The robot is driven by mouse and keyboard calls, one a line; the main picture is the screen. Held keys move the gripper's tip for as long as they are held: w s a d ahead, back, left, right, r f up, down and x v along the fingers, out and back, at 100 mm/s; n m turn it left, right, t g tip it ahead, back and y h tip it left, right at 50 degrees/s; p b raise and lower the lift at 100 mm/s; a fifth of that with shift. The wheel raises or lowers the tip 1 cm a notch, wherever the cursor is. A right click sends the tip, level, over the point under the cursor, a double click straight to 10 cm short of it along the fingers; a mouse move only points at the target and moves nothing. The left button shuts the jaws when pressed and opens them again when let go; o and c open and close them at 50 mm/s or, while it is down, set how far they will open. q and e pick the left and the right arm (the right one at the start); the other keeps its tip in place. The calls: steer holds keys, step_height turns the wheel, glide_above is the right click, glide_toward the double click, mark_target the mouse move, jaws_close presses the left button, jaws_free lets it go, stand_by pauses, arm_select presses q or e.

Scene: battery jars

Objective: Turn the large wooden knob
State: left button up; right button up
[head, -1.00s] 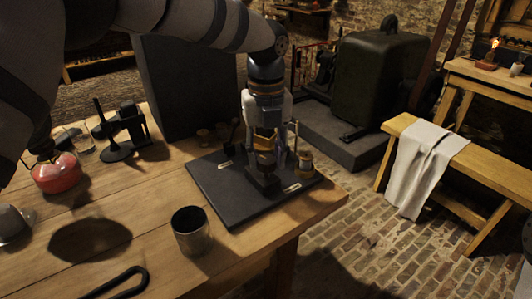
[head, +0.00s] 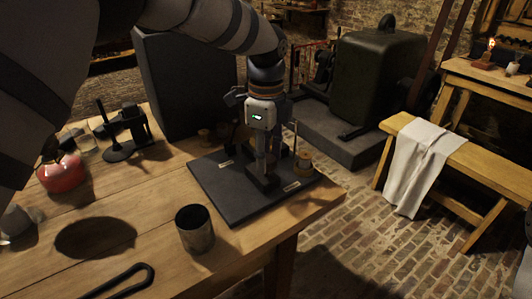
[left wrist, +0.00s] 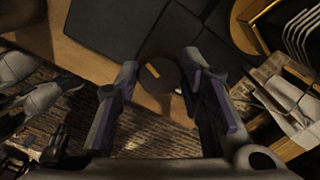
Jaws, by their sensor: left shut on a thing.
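The large wooden knob (left wrist: 165,76) shows in the left wrist view as a dark brown round thing with a short light mark on its top. It lies between the two fingers of my left gripper (left wrist: 160,85), which is shut on it. In the head view my left gripper (head: 265,165) points straight down over the black board (head: 222,190), above a small dark block (head: 262,183). The fingers hide the knob there. My right gripper is not in view.
A small wooden spool-like piece (head: 303,166) stands on the board close right of the gripper, near a thin upright rod. A metal cup (head: 195,232) stands in front of the board. A black stand (head: 122,145) and a red flask (head: 62,174) are on the left.

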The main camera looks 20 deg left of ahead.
arm_select(q)
steer(key=n, duration=0.4)
steer(key=shift+n, duration=0.3)
steer(key=n, duration=0.4)
steer(key=shift+n, duration=0.3)
steer(key=n, duration=0.4)
steer(key=shift+n, duration=0.3)
steer(key=n, duration=0.4)
steer(key=shift+d, duration=0.1)
steer(key=n, duration=0.9)
steer(key=shift+n, duration=0.3)
steer(key=n, duration=0.4)
steer(key=shift+n, duration=2.1)
steer(key=shift+n, duration=0.3)
